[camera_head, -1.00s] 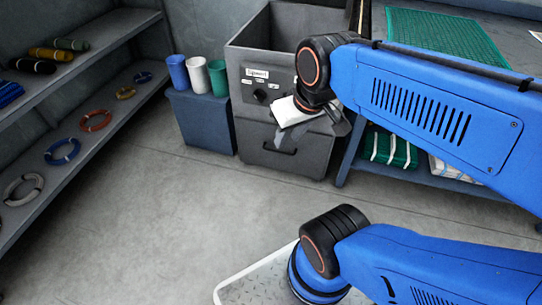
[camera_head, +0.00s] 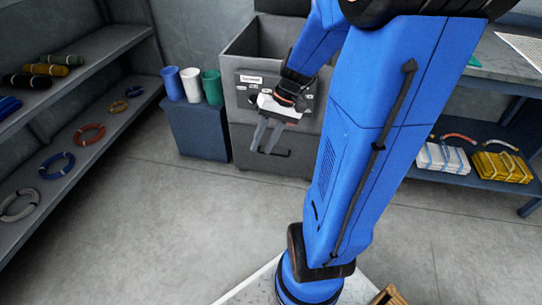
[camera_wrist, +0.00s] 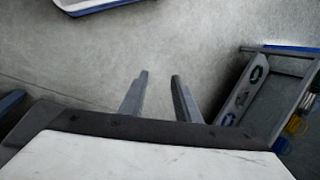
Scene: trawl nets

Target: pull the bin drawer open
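The grey bin cabinet (camera_head: 252,82) stands against the back wall with an open top and a labelled panel on its front. Its drawer front (camera_head: 298,165) is the lower part and looks flush with the body. A dark bar handle (camera_head: 284,154) crosses the drawer front. My gripper (camera_head: 262,150) hangs with its fingers pointing down in front of the drawer, close to the handle. In the wrist view my gripper (camera_wrist: 159,78) has two fingers apart with only floor visible between them. I cannot tell whether the fingers touch the handle.
A blue-grey box (camera_head: 199,130) with three cups stands left of the bin. A shelf rack (camera_head: 110,125) with rings lines the left wall. A bench shelf (camera_head: 480,140) with white and yellow bundles is on the right. The floor before the bin is clear.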

